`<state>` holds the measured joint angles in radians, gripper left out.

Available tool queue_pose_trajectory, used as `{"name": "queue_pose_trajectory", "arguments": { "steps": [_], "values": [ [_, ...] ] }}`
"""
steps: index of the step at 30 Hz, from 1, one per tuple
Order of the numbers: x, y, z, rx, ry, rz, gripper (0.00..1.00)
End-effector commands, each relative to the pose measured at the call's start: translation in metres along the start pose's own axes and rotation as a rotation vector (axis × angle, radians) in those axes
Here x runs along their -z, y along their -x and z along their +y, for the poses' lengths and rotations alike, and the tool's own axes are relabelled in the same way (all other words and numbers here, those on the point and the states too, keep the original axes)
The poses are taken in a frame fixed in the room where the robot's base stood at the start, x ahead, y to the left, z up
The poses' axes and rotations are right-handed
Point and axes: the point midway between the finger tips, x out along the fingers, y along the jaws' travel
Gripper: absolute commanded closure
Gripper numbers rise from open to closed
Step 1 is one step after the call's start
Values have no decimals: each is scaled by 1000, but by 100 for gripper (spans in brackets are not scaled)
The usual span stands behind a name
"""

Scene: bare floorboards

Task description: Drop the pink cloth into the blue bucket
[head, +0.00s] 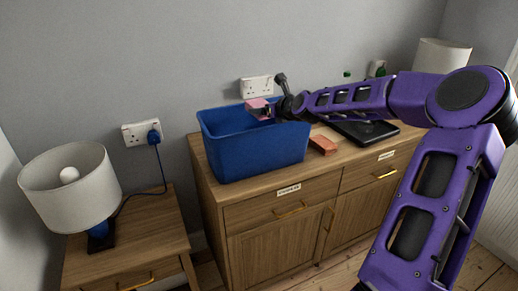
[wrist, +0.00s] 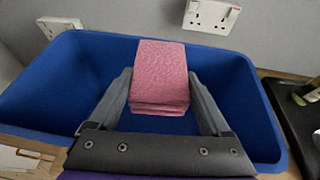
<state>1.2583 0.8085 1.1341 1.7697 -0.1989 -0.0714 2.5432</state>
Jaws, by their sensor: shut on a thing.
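The blue bucket (head: 250,151) is a rectangular open tub on top of the wooden sideboard. My gripper (head: 268,111) is over the bucket's opening, near its right end. It is shut on the pink cloth (head: 257,104), a folded block. In the wrist view, the pink cloth (wrist: 160,75) sits between the two grey fingers, with the blue bucket (wrist: 75,65) around and beneath it. The bucket's floor is mostly hidden in the head view by its front wall.
On the sideboard (head: 245,190), an orange-pink block (head: 323,145) and a black tray (head: 365,131) lie right of the bucket. Wall sockets (head: 256,87) are behind it. A lamp (head: 70,187) stands on the left side table (head: 130,240).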

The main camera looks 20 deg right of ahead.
Motion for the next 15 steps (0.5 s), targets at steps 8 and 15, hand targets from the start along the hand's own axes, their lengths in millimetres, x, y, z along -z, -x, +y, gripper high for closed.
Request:
{"name": "queue_pose_trajectory", "arguments": {
  "steps": [8, 15],
  "values": [
    [3, -1, 0, 0, 0, 0, 72],
    [3, -1, 0, 0, 0, 0, 0]
  ]
}}
